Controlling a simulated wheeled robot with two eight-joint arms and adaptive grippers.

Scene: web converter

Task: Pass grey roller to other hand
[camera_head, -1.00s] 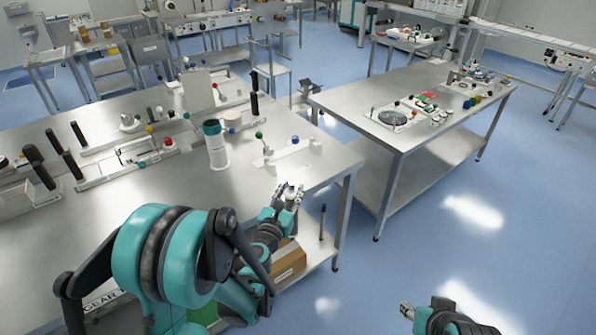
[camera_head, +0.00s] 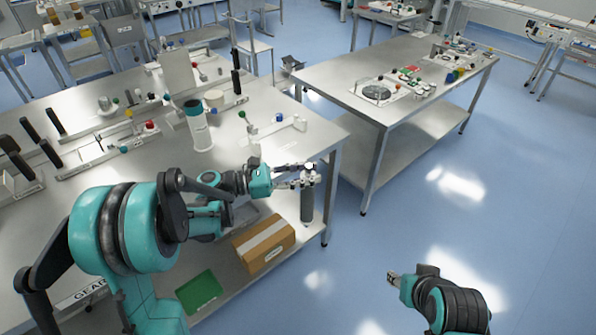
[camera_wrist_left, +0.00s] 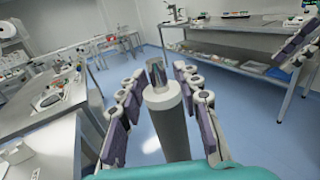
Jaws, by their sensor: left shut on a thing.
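The grey roller (camera_head: 307,205) hangs upright in my left gripper (camera_head: 298,178), just off the right edge of the near table. My left gripper is shut around its upper part. In the left wrist view the roller (camera_wrist_left: 170,122) stands between the purple-padded fingers, its end with a dark metal tip pointing away. My right gripper (camera_head: 394,279) is low over the floor at the lower right, apart from the roller. Its fingers are too small to tell whether they are open.
The near steel table (camera_head: 225,150) carries a white-and-teal cylinder (camera_head: 198,127) and several handled fixtures. A cardboard box (camera_head: 265,246) lies on its lower shelf. A second steel table (camera_head: 345,80) stands behind, to the right. The blue floor between the two grippers is clear.

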